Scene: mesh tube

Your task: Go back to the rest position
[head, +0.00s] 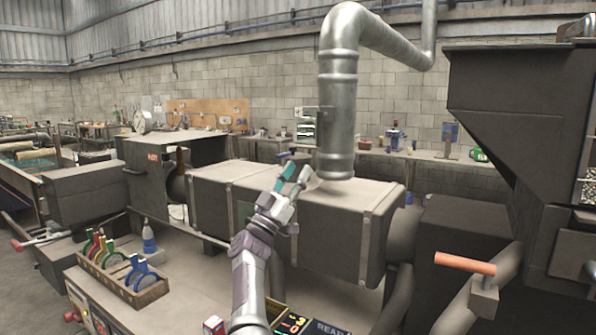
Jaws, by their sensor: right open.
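My right gripper (298,172) is in the middle of the head view, at the end of my raised arm, which comes up from the bottom edge. It is open, and I see nothing between its fingers. It shows in front of the long grey metal housing (240,178) and left of the foot of the thick metal pipe (337,120). I cannot tell how far it is from either. My left gripper is not in view.
A wooden crate (152,293) with several coloured rings stands on the bench at lower left, near a blue-and-white bottle (149,238). An orange-handled lever (465,263) sticks out at lower right. A dark machine (515,110) fills the right side.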

